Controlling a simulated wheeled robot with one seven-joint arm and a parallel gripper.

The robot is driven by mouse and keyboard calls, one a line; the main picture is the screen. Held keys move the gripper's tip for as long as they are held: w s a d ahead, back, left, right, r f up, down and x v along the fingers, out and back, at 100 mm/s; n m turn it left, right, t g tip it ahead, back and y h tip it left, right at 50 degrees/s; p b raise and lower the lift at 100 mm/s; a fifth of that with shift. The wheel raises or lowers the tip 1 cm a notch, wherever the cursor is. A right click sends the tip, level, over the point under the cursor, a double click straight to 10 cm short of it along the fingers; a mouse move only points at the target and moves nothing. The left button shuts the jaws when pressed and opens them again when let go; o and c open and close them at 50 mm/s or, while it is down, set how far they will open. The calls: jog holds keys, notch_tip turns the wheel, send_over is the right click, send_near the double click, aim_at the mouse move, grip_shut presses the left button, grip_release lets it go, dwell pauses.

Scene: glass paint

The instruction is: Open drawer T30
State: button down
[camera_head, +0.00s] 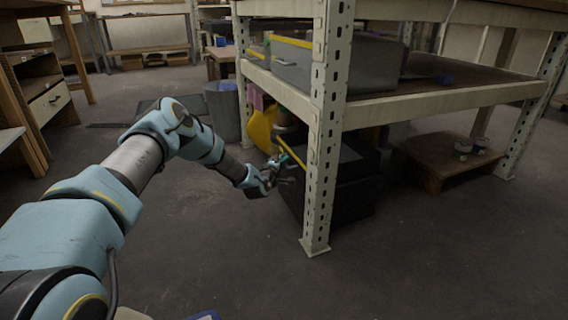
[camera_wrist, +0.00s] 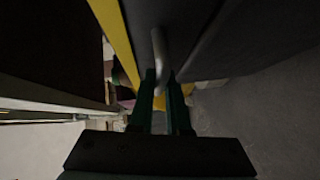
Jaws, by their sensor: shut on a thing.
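A dark drawer box (camera_head: 352,192) with a yellow strip along its top edge stands on the floor under the metal shelf, partly hidden by the shelf's front post. I cannot read a T30 label on it. In the wrist view its dark front (camera_wrist: 205,30) fills the top, with the yellow strip (camera_wrist: 115,38) on the left. A grey bar handle (camera_wrist: 158,50) runs down between my green fingertips. My gripper (camera_wrist: 162,82) is shut on this handle. In the head view my gripper (camera_head: 283,165) is at the box's front, left of the post; the handle is hidden there.
The perforated shelf post (camera_head: 322,130) stands close to the right of my gripper. A yellow object (camera_head: 262,130) and a grey bin (camera_head: 223,112) are behind my gripper. A low wooden platform (camera_head: 435,168) is at right. The floor (camera_head: 215,255) in front is clear.

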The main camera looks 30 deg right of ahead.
jog(key=shift+a, duration=0.1)
jog(key=w+a+p, duration=0.2)
jog(key=a+p, duration=0.1)
jog(key=a, duration=1.9)
jog(key=shift+w, duration=0.4)
jog(key=c, duration=1.2)
grip_release()
jog(key=shift+o, duration=0.2)
jog(key=shift+p, duration=0.3)
jog(key=p+v, duration=0.3)
jog(key=v, duration=0.7)
jog(key=shift+s+a, duration=0.25)
jog(key=shift+a, duration=0.1)
